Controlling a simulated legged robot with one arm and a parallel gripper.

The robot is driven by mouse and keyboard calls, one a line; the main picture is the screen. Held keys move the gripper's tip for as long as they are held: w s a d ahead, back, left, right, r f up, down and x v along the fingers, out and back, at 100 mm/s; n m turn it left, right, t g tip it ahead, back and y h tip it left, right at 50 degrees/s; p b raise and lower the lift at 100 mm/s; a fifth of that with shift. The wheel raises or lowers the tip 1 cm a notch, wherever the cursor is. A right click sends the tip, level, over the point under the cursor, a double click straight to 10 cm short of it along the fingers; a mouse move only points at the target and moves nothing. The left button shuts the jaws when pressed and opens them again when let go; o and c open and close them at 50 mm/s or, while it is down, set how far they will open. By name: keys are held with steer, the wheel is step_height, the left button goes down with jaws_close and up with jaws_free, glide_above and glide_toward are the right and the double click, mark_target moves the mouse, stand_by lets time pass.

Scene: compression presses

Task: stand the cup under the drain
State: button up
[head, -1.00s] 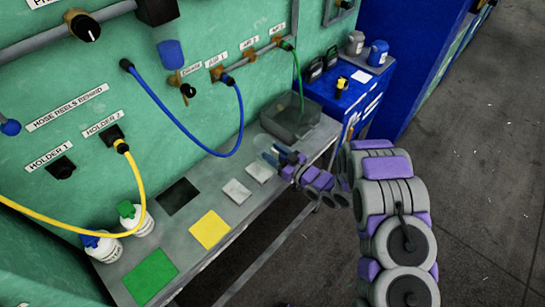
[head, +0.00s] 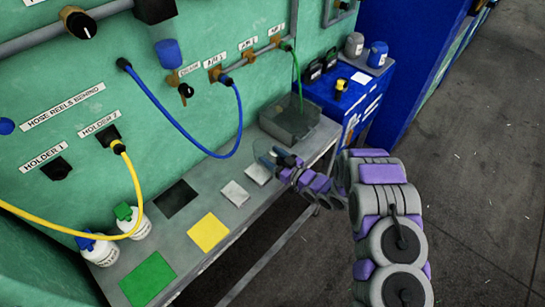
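The drain (head: 185,91) is a small tap with a black knob on the green wall, below a blue cylinder and beside a label that seems to read DRAIN. A clear, see-through cup (head: 262,147) shows faintly at the tip of my arm, above the bench.
The grey bench (head: 190,221) carries black, white, yellow and green squares. A grey tray (head: 291,121) stands at its far end, and two white bottles (head: 103,250) at the near left. A blue hose (head: 182,133) loops in front of the wall below the drain.

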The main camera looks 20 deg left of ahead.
steer(key=shift+o, duration=1.2)
steer(key=p+v, duration=0.1)
steer(key=v, duration=1.1)
steer(key=shift+p, duration=0.35)
